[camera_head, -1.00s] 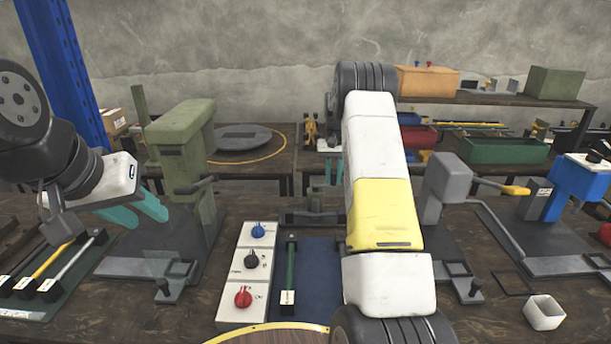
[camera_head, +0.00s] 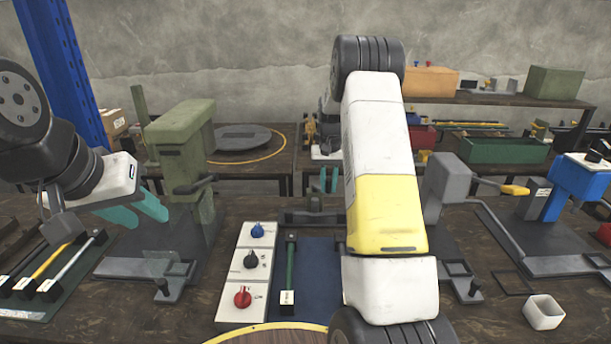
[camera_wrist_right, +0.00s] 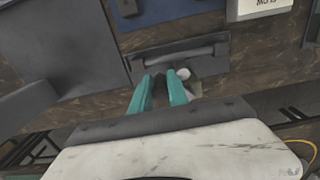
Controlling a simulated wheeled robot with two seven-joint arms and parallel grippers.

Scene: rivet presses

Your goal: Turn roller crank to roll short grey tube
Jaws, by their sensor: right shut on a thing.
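The roller (camera_head: 300,216) is a dark grey bench device behind the blue mat, partly hidden by my right arm. In the right wrist view its base plate (camera_wrist_right: 212,67) carries a long grey cylinder (camera_wrist_right: 180,53); I cannot tell whether this is the short grey tube or a roll. My right gripper (camera_wrist_right: 160,84) is shut on the crank handle (camera_wrist_right: 160,92), a dark part between its teal fingers. A small pale round end (camera_wrist_right: 183,73) shows beside the right finger. My left gripper (camera_head: 138,211) is open and empty beside the green press.
The green press (camera_head: 187,155) stands left. A white panel with blue, black and red knobs (camera_head: 243,272) stands beside the blue mat (camera_head: 320,262), which bears a green rod (camera_head: 290,265). A grey press (camera_head: 446,190), a blue press (camera_head: 577,182) and a white square tube (camera_head: 544,312) are right.

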